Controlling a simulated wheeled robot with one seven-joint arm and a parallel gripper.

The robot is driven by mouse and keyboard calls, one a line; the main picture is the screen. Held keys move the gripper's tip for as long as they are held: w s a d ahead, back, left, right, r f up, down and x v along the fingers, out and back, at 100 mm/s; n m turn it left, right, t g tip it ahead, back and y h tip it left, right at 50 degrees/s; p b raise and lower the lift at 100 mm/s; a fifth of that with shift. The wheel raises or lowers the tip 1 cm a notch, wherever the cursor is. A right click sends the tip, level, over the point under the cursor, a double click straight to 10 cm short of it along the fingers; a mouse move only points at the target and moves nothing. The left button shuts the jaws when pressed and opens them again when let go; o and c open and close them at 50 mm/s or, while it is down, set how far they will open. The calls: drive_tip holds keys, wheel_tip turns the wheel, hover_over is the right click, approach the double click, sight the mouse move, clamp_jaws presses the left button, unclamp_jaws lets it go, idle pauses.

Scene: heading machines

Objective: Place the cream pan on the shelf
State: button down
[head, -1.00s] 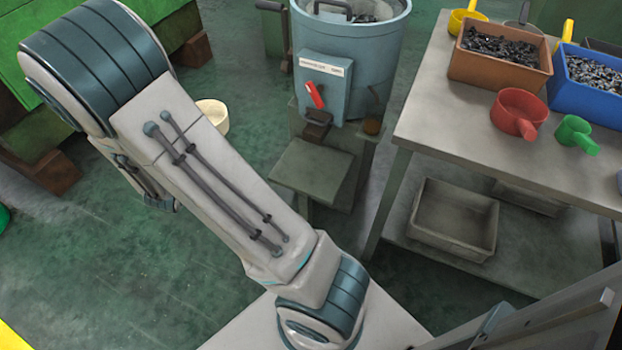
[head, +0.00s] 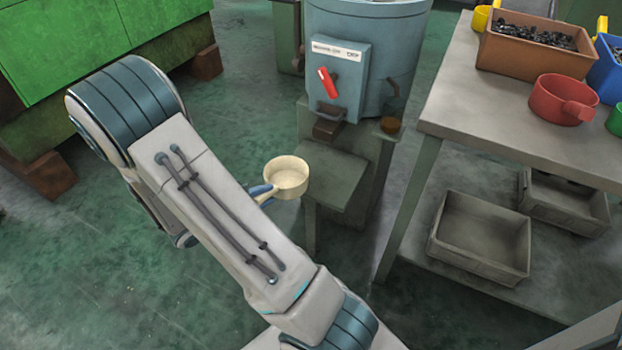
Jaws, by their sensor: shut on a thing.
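The cream pan (head: 287,176) is upright beside my forearm, left of the small grey-green shelf (head: 335,178) at the front of the blue-grey drum machine. Its handle points down and left towards my gripper (head: 262,192). My gripper is mostly hidden behind my arm; only a small blue-grey part shows at the handle. It is shut on the pan's handle. The pan's right rim is close to the shelf's left edge in the picture; I cannot tell whether they touch. The shelf's top is bare. The inside of the pan looks empty.
The drum machine (head: 365,50) has a red lever (head: 327,82) above the shelf. At right, a table (head: 480,110) holds a brown bin (head: 525,50) and a red pan (head: 562,100). Grey trays (head: 480,238) lie on its lower level. Green machinery (head: 60,50) stands at left.

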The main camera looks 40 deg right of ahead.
sight(307, 174)
drive_tip(key=d+b, duration=0.1)
drive_tip(key=d, duration=0.3)
drive_tip(key=d+b, duration=0.1)
drive_tip(key=d, duration=0.3)
drive_tip(key=d+b, duration=0.1)
drive_tip(key=d, duration=0.4)
drive_tip(key=shift+w+d, duration=0.1)
drive_tip(key=shift+w, duration=0.25)
drive_tip(key=f+b, duration=0.1)
drive_tip(key=d+f+b, duration=0.1)
drive_tip(key=f, duration=0.1)
drive_tip(key=shift+f, duration=0.35)
drive_tip(key=c, duration=1.2)
unclamp_jaws()
drive_tip(key=shift+c, duration=0.2)
